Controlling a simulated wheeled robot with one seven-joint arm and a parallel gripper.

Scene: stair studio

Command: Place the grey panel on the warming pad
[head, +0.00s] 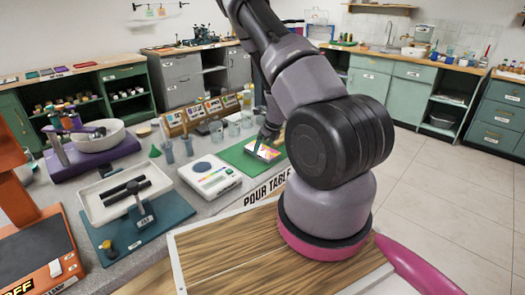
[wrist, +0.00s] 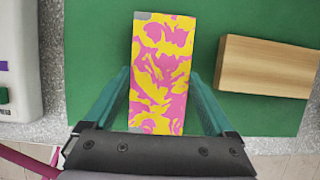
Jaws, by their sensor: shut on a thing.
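My gripper (wrist: 160,80) has its teal fingers on both sides of a rectangular panel and is shut on it. No label that I can read says warming pad. A dark plate (head: 32,255) lies on the orange machine at the left edge.
A wooden block (wrist: 265,67) lies on the mat right of the panel. A white device with a bluish disc (head: 210,175) stands left of the mat.

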